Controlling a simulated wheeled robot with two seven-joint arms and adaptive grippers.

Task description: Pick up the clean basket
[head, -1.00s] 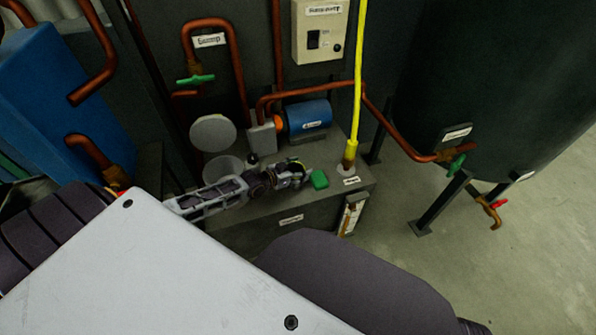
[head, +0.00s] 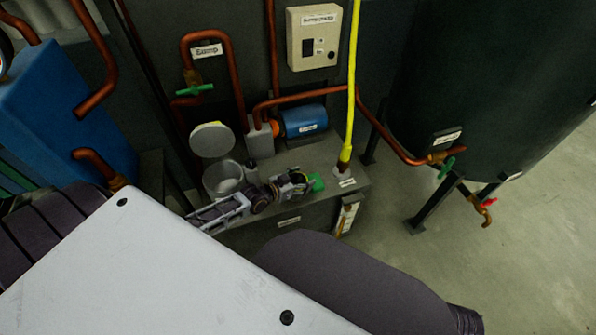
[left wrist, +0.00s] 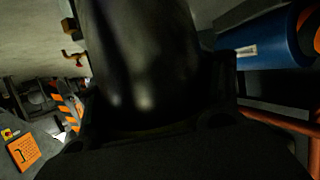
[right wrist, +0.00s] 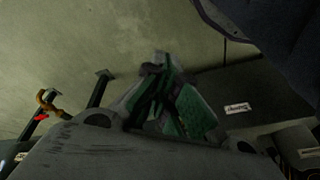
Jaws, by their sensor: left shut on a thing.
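An open round pot (head: 222,180) stands on the grey skid with its lid (head: 212,139) raised behind it. My left gripper (head: 295,183) is over the skid, to the right of the pot. In the left wrist view a dark, shiny rounded thing (left wrist: 140,60) fills the middle between the finger sides and hides the fingertips. I cannot tell for sure that it is the clean basket. A green piece (head: 317,183) shows at the gripper's tip in the head view. My right gripper (right wrist: 160,85) shows fingers with green parts close together; nothing held is clear.
A blue motor (head: 305,120) and copper pipes (head: 240,80) stand behind the pot. A yellow pipe (head: 351,90) rises at the skid's right end. A large dark tank (head: 490,90) on legs stands at the right. Floor (head: 520,260) is clear in front of it.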

